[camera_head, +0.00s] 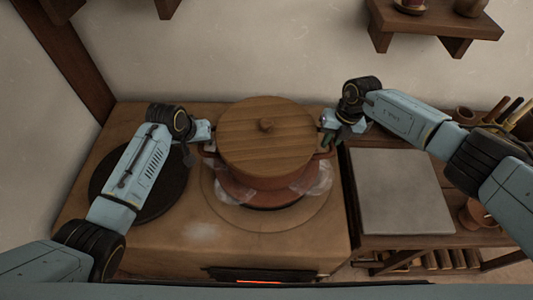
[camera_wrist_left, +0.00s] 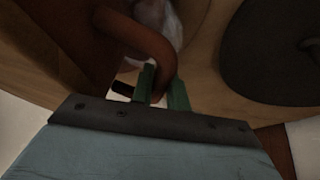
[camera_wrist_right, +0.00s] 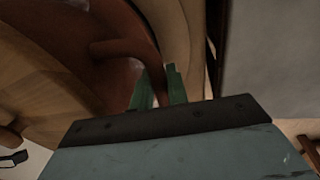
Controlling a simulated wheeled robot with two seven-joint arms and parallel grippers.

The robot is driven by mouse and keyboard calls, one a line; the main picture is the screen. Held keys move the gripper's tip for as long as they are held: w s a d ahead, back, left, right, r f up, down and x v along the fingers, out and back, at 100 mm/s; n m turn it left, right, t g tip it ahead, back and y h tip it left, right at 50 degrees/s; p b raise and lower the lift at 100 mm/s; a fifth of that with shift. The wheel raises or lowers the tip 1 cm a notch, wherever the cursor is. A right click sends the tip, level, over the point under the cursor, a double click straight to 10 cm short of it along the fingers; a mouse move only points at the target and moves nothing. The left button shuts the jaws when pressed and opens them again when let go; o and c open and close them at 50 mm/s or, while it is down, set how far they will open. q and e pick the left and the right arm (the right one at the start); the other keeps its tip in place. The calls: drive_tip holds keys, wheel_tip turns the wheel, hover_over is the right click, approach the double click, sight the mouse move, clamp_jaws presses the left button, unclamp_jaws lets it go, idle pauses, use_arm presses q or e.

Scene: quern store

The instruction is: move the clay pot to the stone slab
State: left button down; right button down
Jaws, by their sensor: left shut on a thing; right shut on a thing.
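The clay pot (camera_head: 268,183) is reddish brown with a round wooden lid (camera_head: 265,132). It is over the round ring (camera_head: 225,215) on the stove top, in the middle of the head view. Whether it rests there or hangs just above is unclear. My left gripper (camera_head: 208,140) is shut on the pot's left handle, which shows as a curved loop (camera_wrist_left: 152,42) in the left wrist view. My right gripper (camera_head: 328,142) is shut on the right handle (camera_wrist_right: 128,47). The stone slab (camera_head: 400,190) is grey, square and bare, to the right of the stove.
A dark round plate (camera_head: 140,185) lies on the stove (camera_head: 200,250) to the left. A glowing slot (camera_head: 262,281) is in its front. Whitish wisps show around the pot's base. Utensils (camera_head: 510,110) and a small pot (camera_head: 475,213) stand right of the slab. Shelves hang above.

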use_arm(q)
drive_tip(key=shift+w+r, duration=0.1)
drive_tip(key=shift+r, duration=0.15)
use_arm(e)
drive_tip(key=shift+w+r, duration=0.1)
drive_tip(key=shift+r, duration=0.15)
